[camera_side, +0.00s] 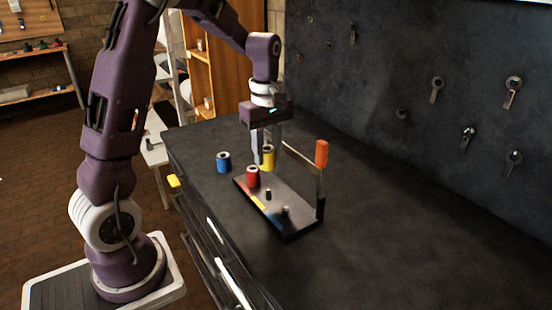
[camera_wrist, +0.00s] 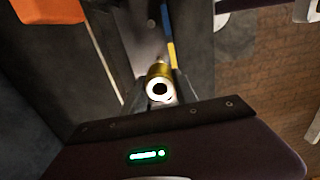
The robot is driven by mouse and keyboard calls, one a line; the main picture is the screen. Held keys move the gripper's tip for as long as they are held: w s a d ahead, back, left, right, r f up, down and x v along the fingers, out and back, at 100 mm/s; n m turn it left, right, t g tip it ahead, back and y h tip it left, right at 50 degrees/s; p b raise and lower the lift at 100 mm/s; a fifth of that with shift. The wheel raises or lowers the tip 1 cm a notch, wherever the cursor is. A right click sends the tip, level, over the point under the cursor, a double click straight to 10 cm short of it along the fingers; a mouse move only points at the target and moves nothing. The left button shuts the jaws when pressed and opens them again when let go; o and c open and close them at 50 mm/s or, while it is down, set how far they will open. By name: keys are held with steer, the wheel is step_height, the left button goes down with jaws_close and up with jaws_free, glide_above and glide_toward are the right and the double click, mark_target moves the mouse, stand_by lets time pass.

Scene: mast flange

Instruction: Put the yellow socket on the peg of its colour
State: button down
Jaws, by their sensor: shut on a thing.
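My gripper (camera_side: 262,159) is shut on the yellow socket (camera_side: 268,154), holding it upright over the far end of the dark base plate (camera_side: 296,229). In the wrist view, the yellow socket (camera_wrist: 160,86) sits between the fingers of my gripper (camera_wrist: 160,98), its pale rim and dark bore facing the camera. Two bare pegs show on the plate, a middle peg (camera_side: 268,195) and a near peg (camera_side: 285,211). A coloured strip (camera_side: 257,203) with yellow and blue parts runs along the plate's left edge. Whether the yellow socket touches anything below is unclear.
A red socket (camera_side: 253,177) stands at the plate's far left part, close to my fingers. A blue socket (camera_side: 223,162) stands on the bench left of the plate. An orange-topped post (camera_side: 321,156) with a thin bar rises at the plate's right side. The bench right of it is clear.

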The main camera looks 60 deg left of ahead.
mark_target(268, 162)
steer(key=shift+f, duration=0.1)
steer(key=shift+f, duration=2.8)
steer(key=shift+f, duration=2.15)
steer(key=c, duration=0.9)
jaws_free()
step_height(268, 162, up, 7)
steer(key=shift+r, duration=0.1)
